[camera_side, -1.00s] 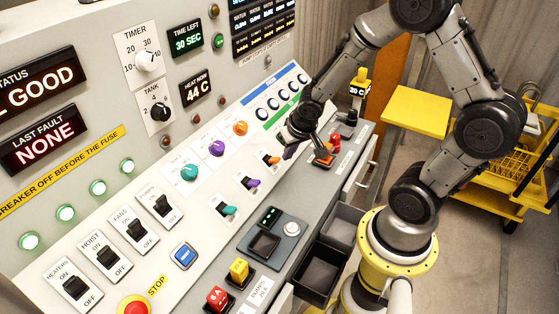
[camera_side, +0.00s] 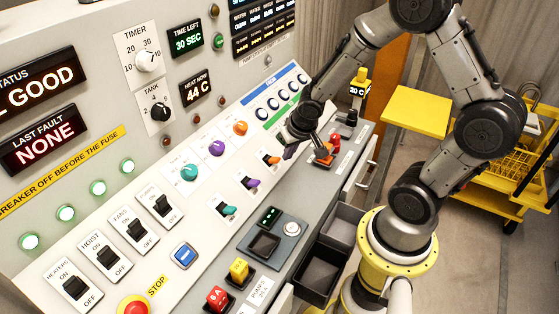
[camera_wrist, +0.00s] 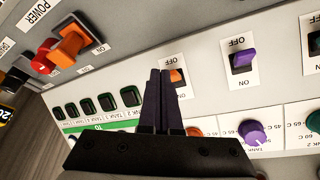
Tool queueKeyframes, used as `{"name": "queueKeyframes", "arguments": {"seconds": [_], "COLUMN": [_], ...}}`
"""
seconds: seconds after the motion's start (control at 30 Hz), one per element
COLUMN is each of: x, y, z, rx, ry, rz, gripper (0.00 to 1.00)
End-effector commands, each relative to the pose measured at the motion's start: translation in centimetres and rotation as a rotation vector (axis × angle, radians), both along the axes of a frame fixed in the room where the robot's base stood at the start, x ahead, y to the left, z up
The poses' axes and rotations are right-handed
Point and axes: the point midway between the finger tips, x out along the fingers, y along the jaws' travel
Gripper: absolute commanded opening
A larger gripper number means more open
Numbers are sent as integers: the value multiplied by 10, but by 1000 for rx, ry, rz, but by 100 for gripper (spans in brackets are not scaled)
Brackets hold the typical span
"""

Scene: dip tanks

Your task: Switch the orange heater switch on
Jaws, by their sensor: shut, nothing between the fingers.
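The orange heater switch (camera_side: 273,160) is a small lever on a white plate on the sloping panel, below the orange knob. In the wrist view the orange lever (camera_wrist: 177,76) shows just right of my fingertips, with part of its plate hidden behind them. I cannot tell which position it is in. My gripper (camera_side: 288,153) is shut and empty, close over this switch. Its two dark fingers (camera_wrist: 160,73) lie together in the wrist view. Whether they touch the lever is not clear.
A purple switch (camera_wrist: 242,60) and a teal switch (camera_side: 229,210) sit in the same row. An orange power handle (camera_wrist: 72,45) stands up close to my gripper. Purple (camera_side: 216,148) and orange (camera_side: 240,128) knobs lie above the switches. An open drawer (camera_side: 316,270) is below the panel.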

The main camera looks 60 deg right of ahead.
Motion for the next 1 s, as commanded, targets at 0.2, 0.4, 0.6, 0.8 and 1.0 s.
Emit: {"name": "queueKeyframes", "arguments": {"seconds": [0.2,0.4,0.6,0.8,1.0], "x": [0,0,0,0,0], "y": [0,0,0,0,0], "z": [0,0,-2,-8,-13], "rx": [0,0,0,0,-1], "ry": [0,0,0,0,-1], "rz": [0,0,1,0,1], "gripper": [0,0,0,0,0]}}
